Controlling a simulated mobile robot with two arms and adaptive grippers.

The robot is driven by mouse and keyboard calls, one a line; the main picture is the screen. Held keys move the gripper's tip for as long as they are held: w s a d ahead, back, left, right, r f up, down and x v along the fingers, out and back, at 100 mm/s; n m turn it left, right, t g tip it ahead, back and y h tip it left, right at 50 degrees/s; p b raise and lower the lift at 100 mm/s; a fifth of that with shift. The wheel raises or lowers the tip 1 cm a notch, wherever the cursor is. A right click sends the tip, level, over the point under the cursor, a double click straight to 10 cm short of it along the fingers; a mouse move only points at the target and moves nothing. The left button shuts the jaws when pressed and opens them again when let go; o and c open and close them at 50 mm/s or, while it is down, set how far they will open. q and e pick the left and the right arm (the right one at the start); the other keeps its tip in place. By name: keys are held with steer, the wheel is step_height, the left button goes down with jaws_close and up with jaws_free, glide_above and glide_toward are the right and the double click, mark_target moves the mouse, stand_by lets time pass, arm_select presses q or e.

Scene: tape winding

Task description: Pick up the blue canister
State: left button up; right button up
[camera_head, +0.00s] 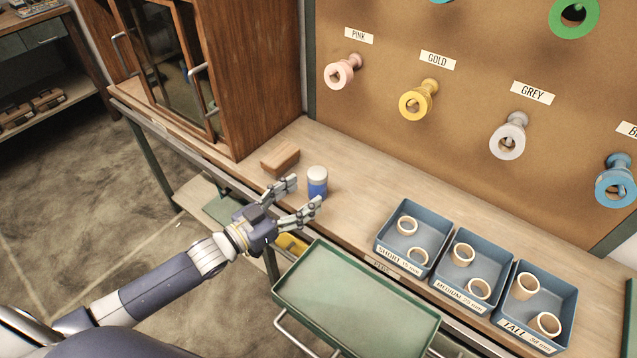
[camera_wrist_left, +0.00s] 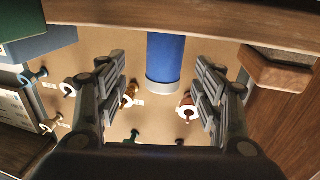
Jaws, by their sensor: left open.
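The blue canister (camera_head: 317,186) stands upright on the wooden bench, with a white top. My left gripper (camera_head: 299,194) is open and empty, just in front of the canister on its lower left side in the head view. In the left wrist view the canister (camera_wrist_left: 166,58) appears upside down, centred in the gap between the two open fingers (camera_wrist_left: 158,78) of my left gripper. I cannot tell whether either finger touches it. My right gripper is in neither view.
A wooden block (camera_head: 280,158) lies on the bench, left of the canister. A wooden cabinet (camera_head: 250,80) stands behind it. Blue bins (camera_head: 415,215) with tape rings sit to the right. A green tray (camera_head: 350,300) is in front. The pegboard (camera_head: 450,140) holds coloured reels.

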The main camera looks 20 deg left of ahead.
mark_target(310, 187)
arm_select(q)
steer(key=shift+w+d, duration=0.2)
steer(key=shift+w, duration=0.25)
steer(key=shift+w+d+r, duration=0.1)
steer(key=shift+w+r, duration=0.05)
steer(key=shift+w, duration=0.2)
steer(key=p+x, duration=0.1)
steer(key=x, duration=0.2)
steer(key=shift+w+r, duration=0.1)
steer(key=shift+w, duration=0.15)
steer(key=shift+w+d, duration=0.25)
steer(key=shift+w, duration=0.1)
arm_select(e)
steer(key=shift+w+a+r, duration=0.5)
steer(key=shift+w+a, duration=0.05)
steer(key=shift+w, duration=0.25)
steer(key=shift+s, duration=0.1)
arm_select(q)
steer(key=shift+c, duration=1.3)
steer(key=c, duration=0.9)
steer(key=shift+c, duration=0.3)
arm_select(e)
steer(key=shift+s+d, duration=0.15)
